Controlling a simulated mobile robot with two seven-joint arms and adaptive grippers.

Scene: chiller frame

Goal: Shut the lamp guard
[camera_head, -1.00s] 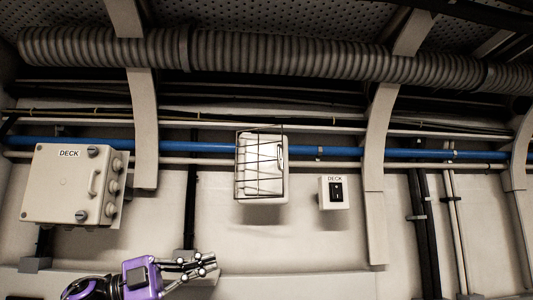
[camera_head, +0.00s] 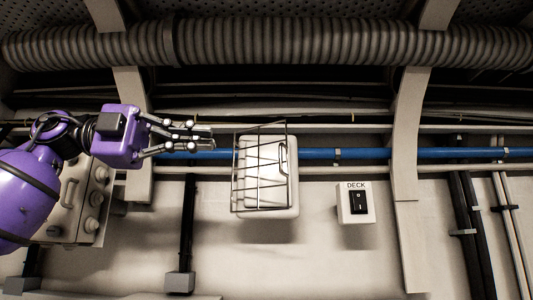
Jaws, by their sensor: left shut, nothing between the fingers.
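The lamp (camera_head: 282,205) is a pale rounded box on the wall near the middle of the head view. The lamp guard (camera_head: 259,180) is a dark wire cage in front of it. The guard looks skewed against the lamp and overhangs its left and upper edges, so it seems to stand off the lamp face. My left gripper (camera_head: 207,141) is shut and empty, pointing right. In the picture it is just left of the guard's upper left corner, with a small gap. Its depth from the guard is hard to tell. My right gripper is out of view.
A DECK switch (camera_head: 357,203) sits right of the lamp. A grey junction box (camera_head: 66,210) is at the left, partly hidden by my arm. A blue pipe (camera_head: 379,153) runs behind the lamp, and a ribbed duct (camera_head: 300,41) crosses above. The wall below the lamp is clear.

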